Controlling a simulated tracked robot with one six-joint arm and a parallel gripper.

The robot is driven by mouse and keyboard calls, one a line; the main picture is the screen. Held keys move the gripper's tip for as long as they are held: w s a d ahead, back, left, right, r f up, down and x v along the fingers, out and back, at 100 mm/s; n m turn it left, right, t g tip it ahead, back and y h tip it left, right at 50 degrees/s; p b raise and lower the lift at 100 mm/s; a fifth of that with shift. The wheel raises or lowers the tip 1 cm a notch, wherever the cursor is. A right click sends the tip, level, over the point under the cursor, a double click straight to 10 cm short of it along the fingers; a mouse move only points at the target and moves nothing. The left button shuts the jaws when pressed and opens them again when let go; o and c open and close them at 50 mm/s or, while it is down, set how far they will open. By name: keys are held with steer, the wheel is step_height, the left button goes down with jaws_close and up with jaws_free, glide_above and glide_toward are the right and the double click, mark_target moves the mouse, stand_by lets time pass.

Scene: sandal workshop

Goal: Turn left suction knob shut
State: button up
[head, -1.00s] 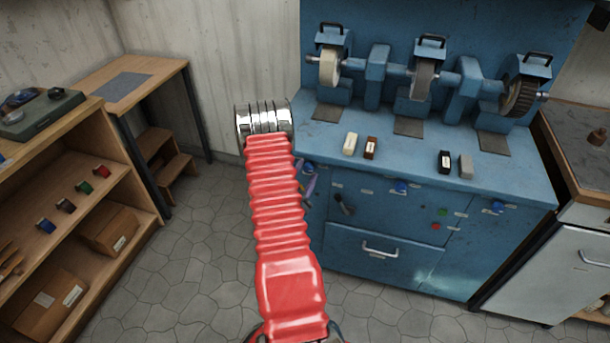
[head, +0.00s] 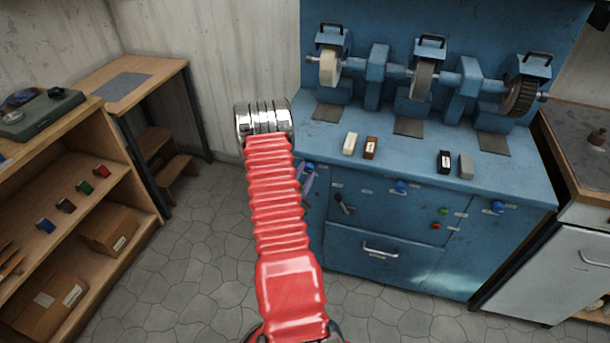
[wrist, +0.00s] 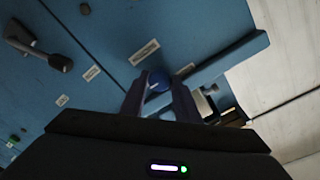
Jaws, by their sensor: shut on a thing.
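The left suction knob (head: 310,166) is a small blue knob at the left end of the blue grinding bench's front. In the wrist view the knob (wrist: 158,80) sits between the tips of my two fingers. My gripper (wrist: 158,90) is shut on it. In the head view my gripper (head: 307,180) shows only as small purple-grey fingers at the bench's left front. My red sleeved arm hides part of that area. The knob's pointer or mark is not visible, so its turn angle cannot be told.
The blue bench (head: 400,160) carries several wheels and small blocks. Its front has a middle blue knob (head: 400,187), a right blue knob (head: 497,207), a dark lever (head: 345,208) and a drawer handle (head: 381,249). Wooden shelving (head: 70,215) stands left; grey floor lies between.

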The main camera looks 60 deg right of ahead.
steer(key=shift+s+f+n, duration=0.1)
steer(key=shift+n, duration=0.3)
steer(key=n, duration=0.8)
steer(key=shift+f, duration=0.1)
steer(key=n, duration=0.4)
steer(key=shift+s+d+n+t, duration=0.1)
steer(key=shift+n+t, duration=0.3)
steer(key=n, duration=0.5)
steer(key=o, duration=1)
steer(key=shift+o, duration=0.2)
